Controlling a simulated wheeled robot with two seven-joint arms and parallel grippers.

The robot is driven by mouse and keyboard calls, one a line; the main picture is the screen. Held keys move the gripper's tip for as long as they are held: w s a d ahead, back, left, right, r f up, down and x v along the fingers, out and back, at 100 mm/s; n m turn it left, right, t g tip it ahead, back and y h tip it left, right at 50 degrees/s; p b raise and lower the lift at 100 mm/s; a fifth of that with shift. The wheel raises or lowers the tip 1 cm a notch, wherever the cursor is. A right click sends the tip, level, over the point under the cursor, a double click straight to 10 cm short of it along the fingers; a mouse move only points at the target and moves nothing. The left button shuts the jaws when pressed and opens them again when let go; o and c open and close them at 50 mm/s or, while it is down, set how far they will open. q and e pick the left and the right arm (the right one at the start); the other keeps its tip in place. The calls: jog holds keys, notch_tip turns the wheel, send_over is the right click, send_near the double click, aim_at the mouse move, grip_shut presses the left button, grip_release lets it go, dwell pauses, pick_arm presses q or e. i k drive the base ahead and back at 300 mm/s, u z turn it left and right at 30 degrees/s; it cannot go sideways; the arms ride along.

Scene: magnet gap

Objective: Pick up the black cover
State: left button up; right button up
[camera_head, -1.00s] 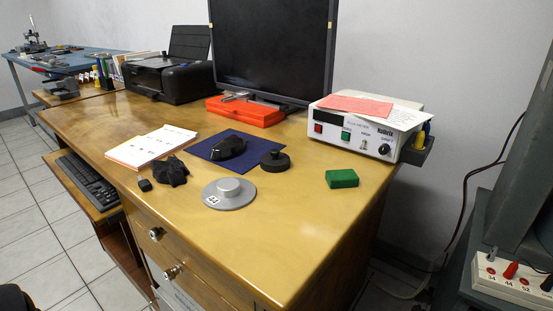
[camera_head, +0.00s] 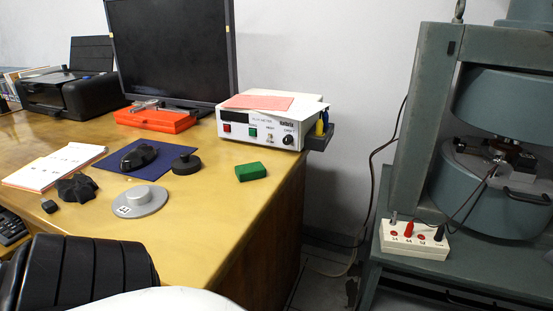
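A black round cover-like disc (camera_head: 186,165) with a raised knob lies on the wooden desk, at the right edge of the blue mat. It appears to be the black cover. A grey disc (camera_head: 140,201) with a raised centre and a number label lies in front of it.
A black mouse (camera_head: 139,157) lies on the blue mat (camera_head: 160,178). A black star-shaped knob (camera_head: 76,188) and a green block (camera_head: 250,171) lie nearby. A white meter box (camera_head: 263,126) stands behind. A large grey magnet (camera_head: 490,195) stands at right, past a floor gap.

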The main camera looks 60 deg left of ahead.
aim_at(185, 164)
jog(key=z, duration=0.8)
jog(key=k, duration=1.15)
jog(key=u, duration=0.9)
